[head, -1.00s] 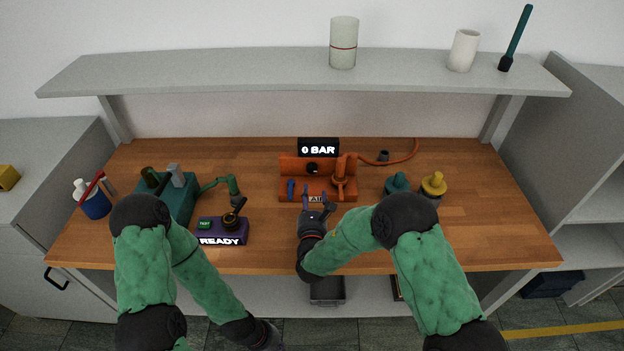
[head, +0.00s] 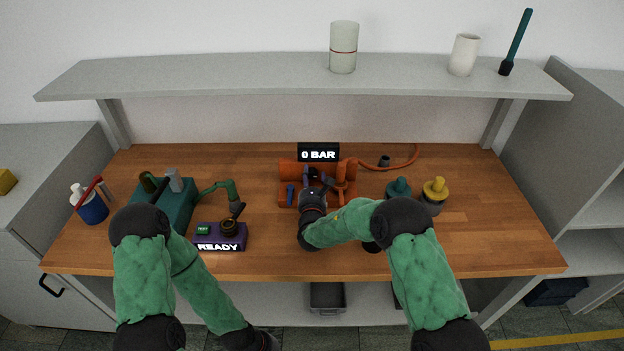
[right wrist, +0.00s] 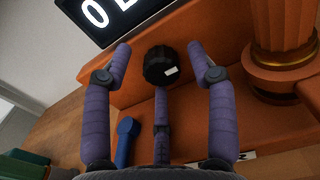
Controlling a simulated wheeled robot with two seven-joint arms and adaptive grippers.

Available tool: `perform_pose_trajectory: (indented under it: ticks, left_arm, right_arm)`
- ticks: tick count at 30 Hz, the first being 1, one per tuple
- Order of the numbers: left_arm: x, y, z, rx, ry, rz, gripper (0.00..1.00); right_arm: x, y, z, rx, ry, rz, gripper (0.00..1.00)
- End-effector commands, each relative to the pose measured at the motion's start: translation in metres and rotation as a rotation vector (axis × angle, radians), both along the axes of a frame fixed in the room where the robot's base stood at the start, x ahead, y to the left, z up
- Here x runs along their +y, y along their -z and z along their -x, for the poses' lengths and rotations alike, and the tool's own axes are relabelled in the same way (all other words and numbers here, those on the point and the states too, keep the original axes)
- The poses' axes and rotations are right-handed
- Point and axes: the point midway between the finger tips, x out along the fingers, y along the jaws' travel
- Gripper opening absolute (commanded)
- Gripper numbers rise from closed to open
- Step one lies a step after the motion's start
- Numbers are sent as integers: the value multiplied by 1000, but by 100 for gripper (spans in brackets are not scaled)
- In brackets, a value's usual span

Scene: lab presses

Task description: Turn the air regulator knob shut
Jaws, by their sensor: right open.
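The orange air regulator unit (head: 288,171) stands at the middle of the bench, with a black display (head: 318,152) reading "0 BAR" above it. In the right wrist view the black knob (right wrist: 159,66) with a white mark faces me on the orange housing. My right gripper (head: 318,176) reaches over the unit's front and hides most of the knob in the head view. In the right wrist view its purple fingers (right wrist: 162,75) are spread open around the knob, with no clear contact. My left gripper (head: 262,341) is low at the bottom edge, mostly hidden; its jaws cannot be read.
A blue lever (right wrist: 126,141) sits left of the knob. An orange pillar (right wrist: 281,40) stands close to its right. A purple "READY" box (head: 218,246) and a green machine (head: 174,205) are to the left. Teal (head: 398,187) and yellow-topped (head: 436,188) bottles stand right.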

Motion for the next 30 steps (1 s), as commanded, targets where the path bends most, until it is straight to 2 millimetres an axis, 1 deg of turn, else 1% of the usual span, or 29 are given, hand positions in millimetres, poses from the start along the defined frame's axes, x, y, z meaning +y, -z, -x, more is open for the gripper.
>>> perform_pose_trajectory:
  ticks: [6, 8, 9, 12, 23, 30]
  left_arm:
    - [0, 0, 0, 0, 0, 0, 0]
    - [0, 0, 0, 0, 0, 0, 0]
    - [0, 0, 0, 0, 0, 0, 0]
    - [0, 0, 0, 0, 0, 0, 0]
    - [0, 3, 0, 0, 0, 0, 0]
    - [0, 14, 0, 0, 0, 0, 0]
  right_arm:
    - [0, 0, 0, 0, 0, 0, 58]
    - [0, 0, 0, -1, 0, 0, 41]
    - [0, 0, 0, -1, 0, 0, 30]
    - [0, -1, 0, -1, 0, 0, 3]
    - [0, -2, -1, -6, 2, 34, 3]
    - [0, -2, -2, -9, 3, 168, 3]
